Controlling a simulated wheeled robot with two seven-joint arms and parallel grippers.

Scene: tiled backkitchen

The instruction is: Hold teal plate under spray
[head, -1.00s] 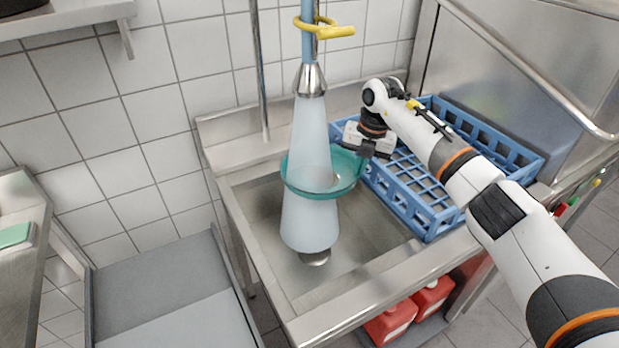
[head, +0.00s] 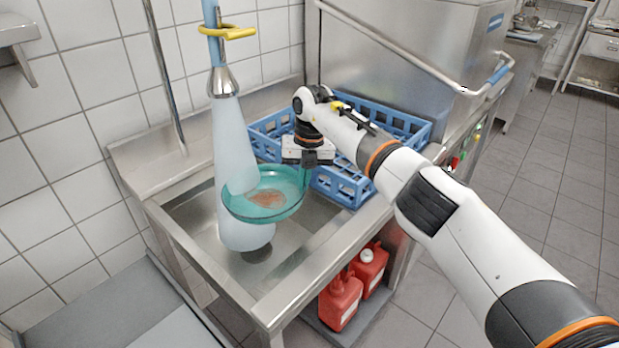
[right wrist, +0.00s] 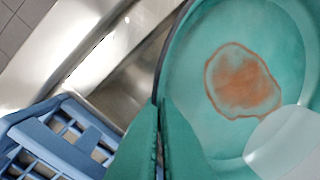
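The teal plate (head: 284,183) is over the sink basin (head: 205,214) in the head view, with a reddish-brown stain on its face. My right gripper (head: 305,168) is shut on the plate's rim at its right side. In the right wrist view the plate (right wrist: 198,60) fills the right part, and the stain is plain. The pale cone of spray (head: 234,150) comes down from the metal spray head (head: 222,82) and meets the left part of the plate. Spray also shows below the plate. My left gripper is not in view.
A blue dish rack (head: 345,190) stands just right of the sink, beneath my right arm. A steel dishwasher (head: 410,65) with a bar handle is behind it. Red canisters (head: 341,300) sit under the counter. A yellow trigger (head: 238,32) is on the hose.

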